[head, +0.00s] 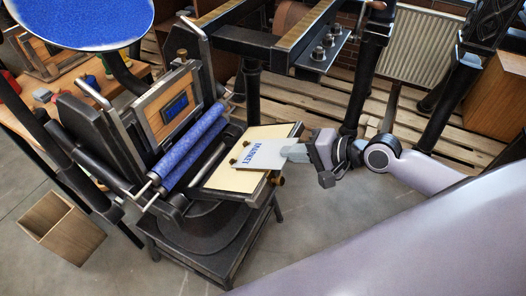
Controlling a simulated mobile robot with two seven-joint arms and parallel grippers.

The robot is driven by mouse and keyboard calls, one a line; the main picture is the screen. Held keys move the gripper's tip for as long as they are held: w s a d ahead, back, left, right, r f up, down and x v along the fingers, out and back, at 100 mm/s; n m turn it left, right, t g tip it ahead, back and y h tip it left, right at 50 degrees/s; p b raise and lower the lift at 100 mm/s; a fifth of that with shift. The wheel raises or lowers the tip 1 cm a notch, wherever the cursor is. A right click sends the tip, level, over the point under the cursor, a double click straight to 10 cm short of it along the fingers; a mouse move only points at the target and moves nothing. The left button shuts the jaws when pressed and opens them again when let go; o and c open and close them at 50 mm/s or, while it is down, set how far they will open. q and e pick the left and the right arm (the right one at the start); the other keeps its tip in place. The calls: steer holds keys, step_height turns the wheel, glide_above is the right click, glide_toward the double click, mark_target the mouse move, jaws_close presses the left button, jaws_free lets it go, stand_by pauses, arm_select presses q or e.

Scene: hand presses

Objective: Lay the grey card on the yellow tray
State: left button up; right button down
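A light grey card (266,162) with blue "MARKET" lettering is over the cream-faced platen (228,179) of the hand press. Small brown pegs on the platen are beside the card's edges. My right gripper (294,152) reaches in from the right, its fingers closed at the card's right edge, seemingly pinching it. I cannot tell whether the card touches the platen. My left gripper is not in view.
The press has blue ink rollers (196,148), a blue ink disc (82,20) and metal side levers, close left of the platen. An open wooden box (62,228) is on the floor at left. Dark press legs and pallets stand behind.

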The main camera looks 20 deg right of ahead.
steer(key=s+d+r+p, duration=0.3)
steer(key=s+r+p, duration=0.1)
steer(key=r+p, duration=0.1)
steer(key=shift+d+r+p, duration=0.25)
steer(key=shift+r+p, duration=0.15)
steer(key=shift+p, duration=0.25)
stand_by(0.5)
